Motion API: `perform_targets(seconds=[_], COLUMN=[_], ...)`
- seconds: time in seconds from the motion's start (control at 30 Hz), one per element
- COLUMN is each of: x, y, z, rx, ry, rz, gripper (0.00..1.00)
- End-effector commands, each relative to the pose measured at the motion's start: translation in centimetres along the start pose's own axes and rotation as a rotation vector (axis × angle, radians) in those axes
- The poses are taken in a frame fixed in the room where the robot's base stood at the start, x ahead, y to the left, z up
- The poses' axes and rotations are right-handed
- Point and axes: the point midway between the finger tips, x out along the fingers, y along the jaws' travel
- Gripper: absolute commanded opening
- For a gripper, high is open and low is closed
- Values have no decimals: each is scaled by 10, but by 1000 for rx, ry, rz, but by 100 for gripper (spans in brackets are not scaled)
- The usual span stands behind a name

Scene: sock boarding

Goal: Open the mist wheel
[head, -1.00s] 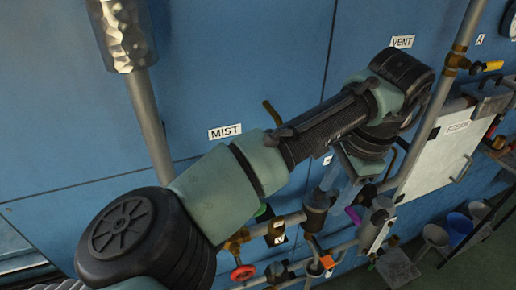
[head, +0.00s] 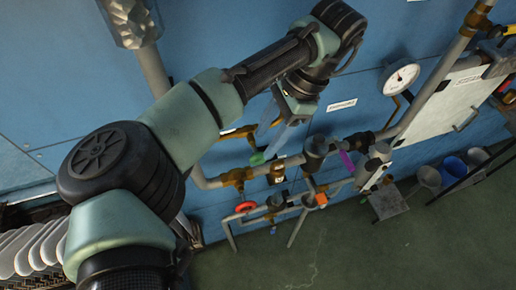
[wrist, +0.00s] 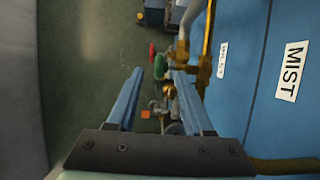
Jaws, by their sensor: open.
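A red handwheel (head: 245,207) sits on the lower pipework in the head view, with a green handle (head: 257,158) above it. In the wrist view the red wheel (wrist: 152,51) and the green handle (wrist: 160,65) show beyond my fingers. I cannot tell which one is the mist wheel. A white MIST label (wrist: 291,71) is on the blue panel at the right of the wrist view. My gripper (head: 270,130) is open and empty, pointing down in front of the pipes. Its two blue fingers also show in the wrist view (wrist: 158,85), apart from the wheels.
Brass and grey pipes (head: 207,182) run along the blue wall (head: 220,35). A round gauge (head: 401,77) and a white box (head: 440,103) are at right. A small orange part (head: 321,199) sits on the lower pipes. Buckets (head: 455,166) stand at right; the floor (head: 400,250) in front is clear.

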Motion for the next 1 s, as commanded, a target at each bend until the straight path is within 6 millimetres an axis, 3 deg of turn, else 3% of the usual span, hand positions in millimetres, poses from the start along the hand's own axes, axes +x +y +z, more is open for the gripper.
perform_targets(seconds=[0.1, 0.3, 0.7, 1.0], x=[23, 45, 54, 54], y=[1, 0, 0, 0], z=[0, 1, 0, 0], rx=[-1, 0, 1, 0], ry=[2, -2, 0, 0], rz=[4, 0, -1, -1], gripper=[51, 51, 51, 0])
